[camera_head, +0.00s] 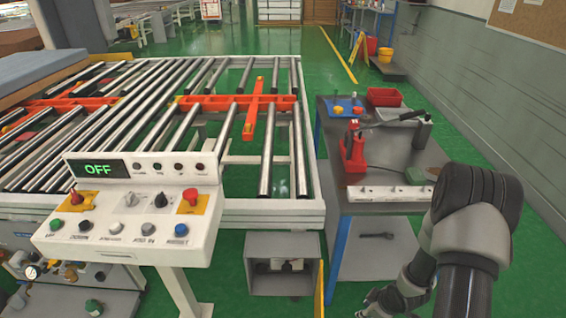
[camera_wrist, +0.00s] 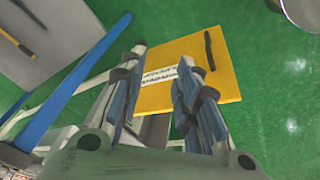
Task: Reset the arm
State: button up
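My arm (camera_head: 470,225) rises at the lower right of the head view, dark with grey joints, beside the workbench (camera_head: 345,130). Its lower part bends down past the front of the bench. My gripper (camera_wrist: 162,62) shows in the wrist view as two grey fingers with blue pads. The fingers stand apart with nothing held between them. Beyond them is a yellow panel (camera_wrist: 210,85) with a white label and a dark handle-like strip; I cannot tell whether they touch it. The fingertips are not clear in the head view.
A control console (camera_head: 130,235) with an "OFF" display stands at the left front. Behind it is a roller conveyor (camera_head: 310,215) with orange crosspieces and a mattress (camera_head: 40,68). The bench holds a red tool (camera_head: 354,150) and a red bin (camera_head: 384,97). Green floor (camera_head: 290,45) is open behind.

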notch_tip(320, 180, up, 27)
jog(key=w+m+h, duration=0.1)
jog(key=m+h, duration=0.2)
jog(key=m, duration=0.1)
jog(key=s+a+r+m+y, duration=0.1)
jog(key=s+a+r+m, duration=0.1)
jog(key=s+a+r, duration=0.4)
jog(key=s+a+r+m+t+y, duration=0.1)
jog(key=s+a+r+m, duration=0.2)
jog(key=s+a+r, duration=0.3)
jog(key=s+r, duration=0.3)
jog(key=s, duration=0.3)
jog(key=shift+s+a+r+t, duration=0.3)
jog(key=shift+s+a+r, duration=0.05)
jog(key=shift+r, duration=0.05)
